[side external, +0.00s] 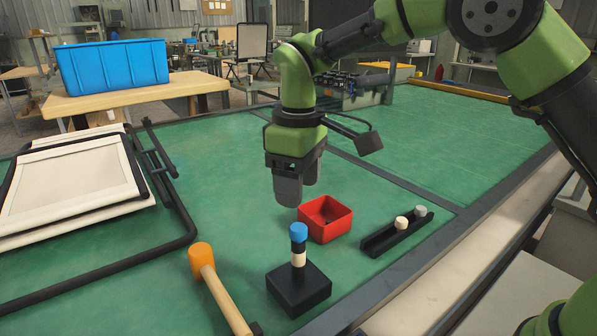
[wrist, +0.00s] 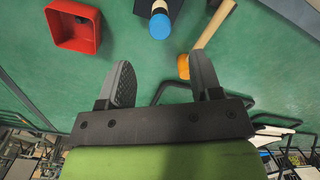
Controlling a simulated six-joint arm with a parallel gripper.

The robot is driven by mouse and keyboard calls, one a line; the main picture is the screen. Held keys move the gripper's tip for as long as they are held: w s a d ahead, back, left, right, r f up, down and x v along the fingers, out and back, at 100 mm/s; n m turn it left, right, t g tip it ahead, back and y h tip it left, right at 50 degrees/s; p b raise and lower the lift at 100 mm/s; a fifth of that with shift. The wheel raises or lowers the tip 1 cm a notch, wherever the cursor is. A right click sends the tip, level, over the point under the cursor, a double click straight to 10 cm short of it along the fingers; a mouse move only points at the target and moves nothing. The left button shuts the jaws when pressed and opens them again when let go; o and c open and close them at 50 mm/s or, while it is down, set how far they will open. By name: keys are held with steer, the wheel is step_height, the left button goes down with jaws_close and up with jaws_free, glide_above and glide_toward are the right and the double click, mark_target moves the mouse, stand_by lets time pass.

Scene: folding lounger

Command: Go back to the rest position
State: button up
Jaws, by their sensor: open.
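My gripper (side external: 296,190) points down above the green table, behind the red box and the peg stand in the side view. In the wrist view its two grey fingers (wrist: 165,82) stand wide apart with nothing between them. The folding lounger (side external: 70,175), with a cream panel and black tube frame, lies folded at the left of the table. Part of its black frame shows in the wrist view (wrist: 180,90).
A black stand (side external: 299,290) holds stacked black, cream and blue rings (side external: 298,232). Beside it are a red open box (side external: 325,220) with a dark piece inside, an orange-headed mallet (side external: 201,257) and a black rack (side external: 397,237) with two pegs. The table's far right is clear.

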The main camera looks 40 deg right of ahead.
step_height(320, 180, up, 2)
stand_by(0.4)
steer(key=s+d+r+m+t+y, duration=0.2)
steer(key=s+d+r+m+t, duration=0.3)
steer(key=s+r, duration=0.55)
steer(key=s+d+f+m+t, duration=0.1)
steer(key=s+d+m, duration=0.1)
steer(key=s, duration=0.4)
steer(key=s+d+f+m+t, duration=0.1)
steer(key=s+m, duration=0.2)
steer(key=s, duration=0.3)
steer(key=shift+d, duration=0.4)
